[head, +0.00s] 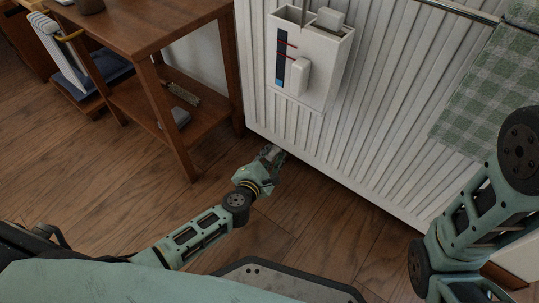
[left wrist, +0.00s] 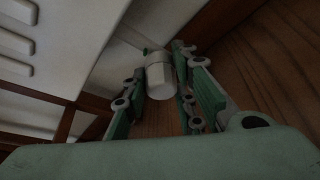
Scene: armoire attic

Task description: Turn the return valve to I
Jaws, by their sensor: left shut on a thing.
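The return valve (left wrist: 159,80) shows in the left wrist view as a white, rounded cylindrical knob. A small green part is just behind it. My left gripper (left wrist: 165,88) has one finger on each side of the knob and is shut on it. In the head view my left gripper (head: 273,153) is low at the bottom left corner of the white radiator (head: 375,125). The valve cannot be made out there. I cannot read any I mark on the valve. My right arm shows at the right of the head view, but its gripper does not.
A wooden shelf table (head: 150,25) stands left of the radiator, with a brush (head: 183,94) on its lower shelf. A white holder (head: 308,65) hangs on the radiator. A green checked towel (head: 490,90) hangs at the right. The wooden floor (head: 110,180) is clear at left.

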